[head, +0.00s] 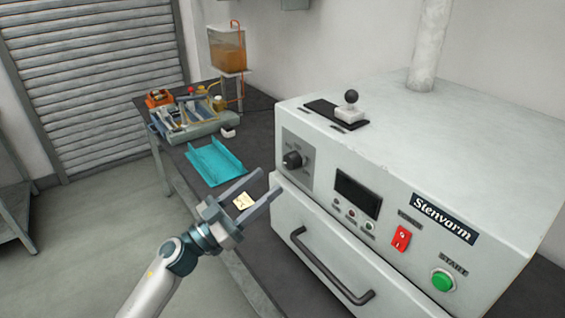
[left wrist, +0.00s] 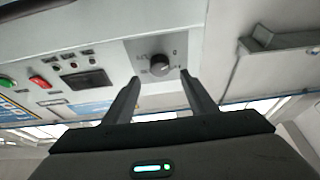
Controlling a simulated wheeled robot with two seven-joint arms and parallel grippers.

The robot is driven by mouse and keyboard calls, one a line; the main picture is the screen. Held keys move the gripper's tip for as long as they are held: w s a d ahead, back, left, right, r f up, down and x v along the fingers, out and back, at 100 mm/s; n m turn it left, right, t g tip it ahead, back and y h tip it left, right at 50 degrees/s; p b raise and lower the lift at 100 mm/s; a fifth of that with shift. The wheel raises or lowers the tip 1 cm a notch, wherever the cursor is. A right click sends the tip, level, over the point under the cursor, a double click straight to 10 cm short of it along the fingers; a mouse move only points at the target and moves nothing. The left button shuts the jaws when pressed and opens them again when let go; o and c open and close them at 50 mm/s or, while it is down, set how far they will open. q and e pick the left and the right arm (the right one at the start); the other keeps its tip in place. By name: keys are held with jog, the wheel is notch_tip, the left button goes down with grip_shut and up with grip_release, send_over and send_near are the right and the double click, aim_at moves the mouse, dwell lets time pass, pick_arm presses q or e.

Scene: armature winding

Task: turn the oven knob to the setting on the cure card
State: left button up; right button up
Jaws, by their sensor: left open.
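The oven (head: 460,140) is a large white box at the right with a front panel. Its black knob (head: 293,160) sits on a grey plate at the panel's left end; it also shows in the left wrist view (left wrist: 159,66). The marks around the knob are too small to read. My right gripper is not in view.
The oven has a dark display (head: 357,193), a red switch (head: 401,238), a green start button (head: 443,280) and a door handle (head: 330,268). A teal tray (head: 214,160) and a winding fixture (head: 195,122) stand on the dark bench. A black-knobbed lever (head: 351,104) is on the oven top.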

aim_at(288, 165)
pick_arm(q)
jog(key=p+x, duration=0.1)
jog(key=x, duration=0.5)
jog(key=shift+w+d+r+p, duration=0.15)
jog(key=shift+w+d+p, duration=0.05)
jog(key=shift+d+p, duration=0.15)
jog(key=c, duration=1)
